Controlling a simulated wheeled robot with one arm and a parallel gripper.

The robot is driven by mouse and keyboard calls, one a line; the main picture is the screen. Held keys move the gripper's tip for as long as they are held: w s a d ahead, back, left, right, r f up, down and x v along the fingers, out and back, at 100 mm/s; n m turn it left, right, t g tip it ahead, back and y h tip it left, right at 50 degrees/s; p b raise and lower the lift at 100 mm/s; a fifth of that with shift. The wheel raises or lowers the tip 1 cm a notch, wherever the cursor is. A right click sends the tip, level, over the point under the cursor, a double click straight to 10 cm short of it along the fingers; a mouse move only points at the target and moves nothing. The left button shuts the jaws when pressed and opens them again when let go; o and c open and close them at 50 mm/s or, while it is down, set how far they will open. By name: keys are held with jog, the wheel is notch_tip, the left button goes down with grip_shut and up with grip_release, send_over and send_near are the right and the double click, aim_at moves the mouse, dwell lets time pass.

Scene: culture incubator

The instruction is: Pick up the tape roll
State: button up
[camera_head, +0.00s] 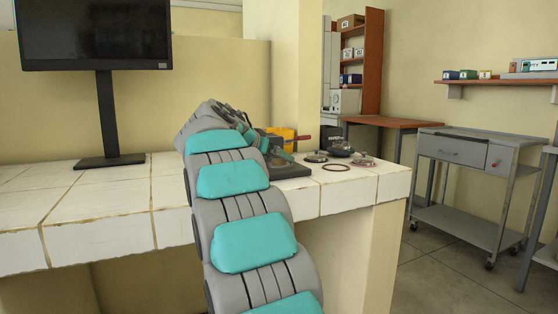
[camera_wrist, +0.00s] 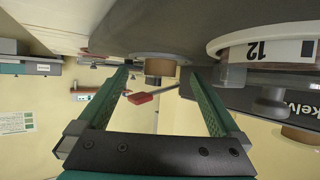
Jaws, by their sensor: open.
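In the wrist view my gripper (camera_wrist: 159,76) is open, its two green fingers apart with nothing held between them. A short brown cylinder (camera_wrist: 160,67) shows beyond the fingertips, against a grey surface; it may be the tape roll, but I cannot tell for certain. In the head view my arm reaches over the white tiled counter (camera_head: 120,215) to its back right. A thin dark reddish ring (camera_head: 335,167) lies flat there, to the right of my gripper. My own arm hides part of this area.
A monitor (camera_head: 95,35) stands at the counter's left. A yellow item (camera_head: 283,133) and other small dark items crowd the back right. A grey cart (camera_head: 470,160) stands beyond.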

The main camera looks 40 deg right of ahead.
jog(key=shift+x, duration=0.85)
jog(key=c, duration=1.2)
jog(key=shift+r, duration=0.1)
